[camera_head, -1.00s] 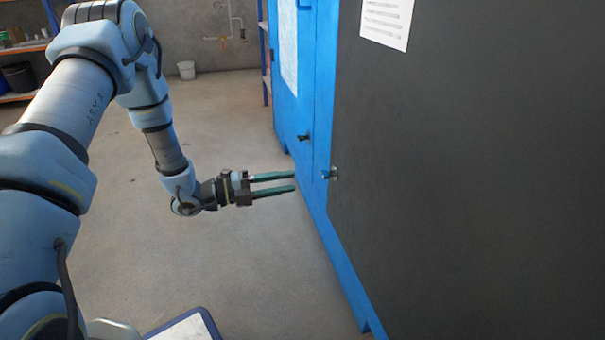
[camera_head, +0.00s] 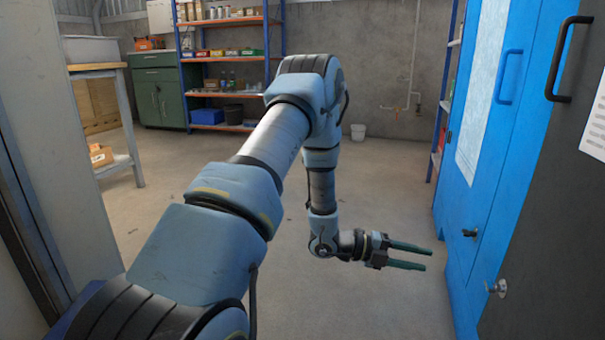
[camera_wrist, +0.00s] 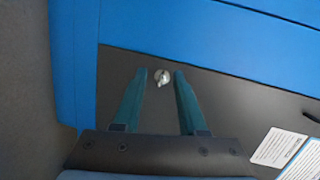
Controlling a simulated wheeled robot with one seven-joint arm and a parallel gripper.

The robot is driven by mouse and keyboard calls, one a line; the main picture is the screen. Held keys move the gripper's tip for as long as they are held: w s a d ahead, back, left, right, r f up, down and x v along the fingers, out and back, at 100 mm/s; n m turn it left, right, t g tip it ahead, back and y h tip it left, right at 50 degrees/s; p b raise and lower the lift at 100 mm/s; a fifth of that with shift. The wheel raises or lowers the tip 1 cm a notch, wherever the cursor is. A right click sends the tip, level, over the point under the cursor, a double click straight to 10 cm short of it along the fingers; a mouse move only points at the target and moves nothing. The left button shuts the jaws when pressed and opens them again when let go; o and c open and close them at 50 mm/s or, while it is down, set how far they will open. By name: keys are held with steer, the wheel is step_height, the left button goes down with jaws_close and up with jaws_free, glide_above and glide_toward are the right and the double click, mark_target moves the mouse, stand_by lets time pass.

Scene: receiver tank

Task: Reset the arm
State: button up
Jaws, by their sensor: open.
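My arm reaches forward through the middle of the head view and bends down at its elbow. My gripper (camera_head: 426,257) points right, toward the blue cabinet (camera_head: 486,215), with its two green fingers apart and nothing between them. In the wrist view my gripper (camera_wrist: 163,80) also shows open and empty. A small silver knob (camera_wrist: 162,77) on the dark panel appears between the fingertips there. In the head view this knob (camera_head: 499,288) is to the right of the fingertips, with a visible gap.
The dark door panel (camera_head: 560,220) with a black handle (camera_head: 562,58) closes off the right side. A workbench (camera_head: 98,68) stands at left, a green cabinet (camera_head: 158,92) and shelves (camera_head: 228,22) at the back. Floor between is clear.

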steer(key=w+a+r+n+t+y+p, duration=0.2)
steer(key=w+a+r+n+t+y, duration=0.25)
steer(key=w+a+n+t, duration=0.35)
steer(key=w+a+r+n+t+y+p, duration=0.1)
steer(key=w+a+r+n+y, duration=0.3)
steer(key=a, duration=0.3)
steer(key=w+a+r+n+t+y+p, duration=0.1)
steer(key=a+r+n+y+p, duration=0.1)
steer(key=a+r+n, duration=0.35)
steer(key=s+a+r+n+g+y+p, duration=0.1)
steer(key=s+a+r+n+g+y, duration=0.15)
steer(key=s+a+n, duration=0.4)
steer(key=s+a+r+n+g+y+p, duration=0.1)
steer(key=s+a+r+n+y+p, duration=0.2)
steer(key=a+n, duration=0.5)
steer(key=s+a+r+n+g, duration=0.1)
steer(key=s+n, duration=0.1)
steer(key=s, duration=0.2)
steer(key=s+a+r+n+g, duration=0.1)
steer(key=s+a+r+n, duration=0.1)
steer(key=s, duration=0.3)
step_height(320, 180, up, 36)
steer(key=p, duration=3.7)
steer(key=shift+w+d+r+p, duration=0.15)
steer(key=shift+w+d+p, duration=0.1)
steer(key=shift+d+p, duration=0.1)
